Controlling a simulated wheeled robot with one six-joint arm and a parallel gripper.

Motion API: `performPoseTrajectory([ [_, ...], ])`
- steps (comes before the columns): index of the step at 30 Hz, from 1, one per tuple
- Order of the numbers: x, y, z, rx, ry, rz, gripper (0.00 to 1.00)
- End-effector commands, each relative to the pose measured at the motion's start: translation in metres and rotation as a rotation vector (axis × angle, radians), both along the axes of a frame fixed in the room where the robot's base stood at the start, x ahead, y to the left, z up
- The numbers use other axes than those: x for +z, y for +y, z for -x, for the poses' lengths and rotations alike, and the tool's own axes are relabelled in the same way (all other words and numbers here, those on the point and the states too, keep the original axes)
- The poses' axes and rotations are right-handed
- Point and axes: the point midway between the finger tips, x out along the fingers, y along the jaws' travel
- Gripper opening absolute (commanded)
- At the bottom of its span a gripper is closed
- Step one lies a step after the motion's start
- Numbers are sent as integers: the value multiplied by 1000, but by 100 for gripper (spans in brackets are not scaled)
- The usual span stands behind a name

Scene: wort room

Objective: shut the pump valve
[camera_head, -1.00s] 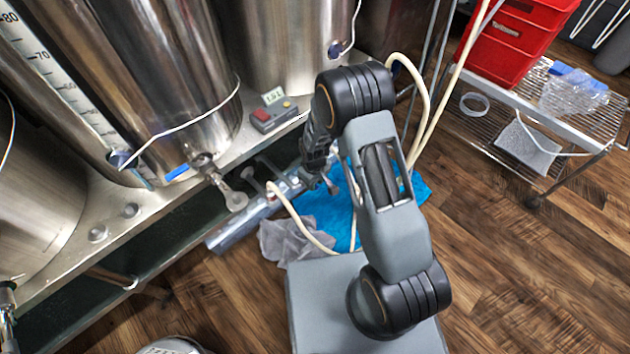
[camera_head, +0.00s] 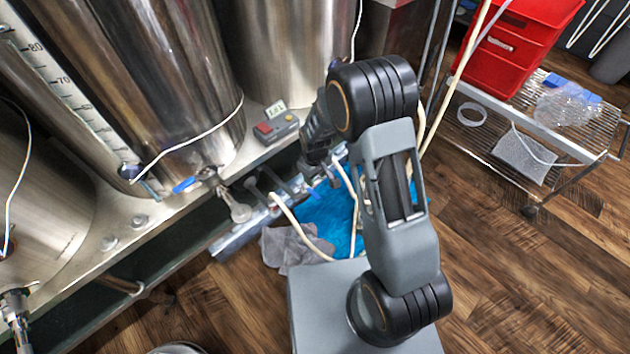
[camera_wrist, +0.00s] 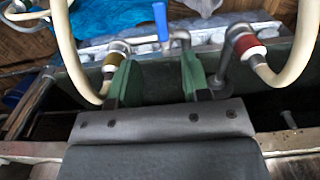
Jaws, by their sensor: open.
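A blue lever handle (camera_wrist: 160,20) points up in the wrist view, on a bent metal stem, between two hose fittings. Which way its valve is turned I cannot tell. The left fitting (camera_wrist: 117,52) has a yellowish collar; the right fitting (camera_wrist: 248,45) has a red collar. My gripper (camera_wrist: 158,80) is open and empty, its green fingers apart and short of the blue handle in the picture. In the head view my gripper (camera_head: 316,168) is by the tank stand, its fingertips largely hidden by my arm.
Pale hoses (camera_head: 298,232) loop close around the fittings. A steel tank (camera_head: 165,85) and a control box (camera_head: 276,126) stand on the steel stand. A blue cloth (camera_head: 320,212) lies on the floor.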

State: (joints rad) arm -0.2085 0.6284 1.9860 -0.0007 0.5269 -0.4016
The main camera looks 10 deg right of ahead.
Motion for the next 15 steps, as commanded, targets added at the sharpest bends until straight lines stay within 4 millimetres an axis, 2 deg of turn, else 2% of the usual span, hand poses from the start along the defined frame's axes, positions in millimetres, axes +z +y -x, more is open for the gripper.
performPoseTrajectory([
  [1, 12, 0, 0, 0, -2, 0, 44],
  [6, 30, 0, 0, 0, 0, 0, 44],
  [15, 39, 0, 0, 0, 1, 1, 44],
])
